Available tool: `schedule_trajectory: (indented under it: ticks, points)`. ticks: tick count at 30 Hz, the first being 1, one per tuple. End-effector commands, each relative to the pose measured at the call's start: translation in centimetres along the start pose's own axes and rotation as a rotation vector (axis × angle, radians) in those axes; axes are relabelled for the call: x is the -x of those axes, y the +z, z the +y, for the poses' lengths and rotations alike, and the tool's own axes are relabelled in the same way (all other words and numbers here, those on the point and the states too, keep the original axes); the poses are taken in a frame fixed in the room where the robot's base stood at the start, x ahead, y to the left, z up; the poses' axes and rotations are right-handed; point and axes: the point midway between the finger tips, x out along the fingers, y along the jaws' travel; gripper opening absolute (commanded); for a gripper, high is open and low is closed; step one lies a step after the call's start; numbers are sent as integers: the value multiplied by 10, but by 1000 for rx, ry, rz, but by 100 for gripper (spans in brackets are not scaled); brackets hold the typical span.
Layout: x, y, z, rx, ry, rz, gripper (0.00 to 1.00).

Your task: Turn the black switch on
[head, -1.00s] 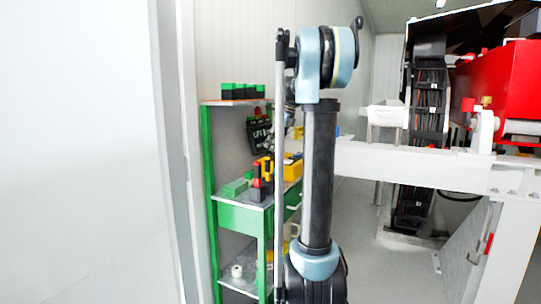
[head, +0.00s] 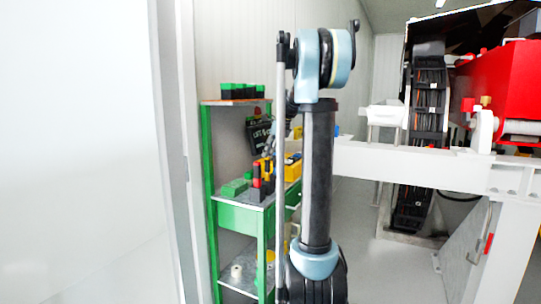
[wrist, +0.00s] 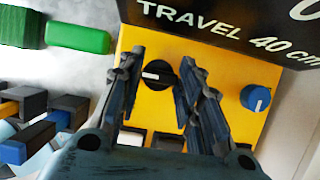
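In the wrist view the black switch (wrist: 158,78) is a round knob with a white mark on a yellow panel (wrist: 222,75). The white mark lies roughly horizontal in the picture. My gripper (wrist: 163,62) is open, with one finger on the left of the knob and one on the right. A gap shows on both sides, and I cannot tell whether either finger touches it. In the head view the yellow box (head: 293,170) is partly hidden behind my arm, and the switch cannot be made out.
A blue knob (wrist: 256,98) sits to the right on the panel. A black sign (wrist: 235,25) stands close above. Green blocks (wrist: 78,37) lie at left. The green shelf (head: 238,216) holds other small items. A white beam (head: 410,165) runs to the right.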

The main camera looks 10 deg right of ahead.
Motion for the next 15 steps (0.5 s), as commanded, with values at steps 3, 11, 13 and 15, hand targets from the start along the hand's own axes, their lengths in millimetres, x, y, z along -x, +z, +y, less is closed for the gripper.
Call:
schedule_trajectory:
  ticks: [3,11,13,15]
  points:
    - [0,0,0,1,0,0,9]
    - [0,0,-1,53,22,0,9]
    - [0,0,-2,86,35,0,9]
    - [0,0,-2,127,53,1,9]
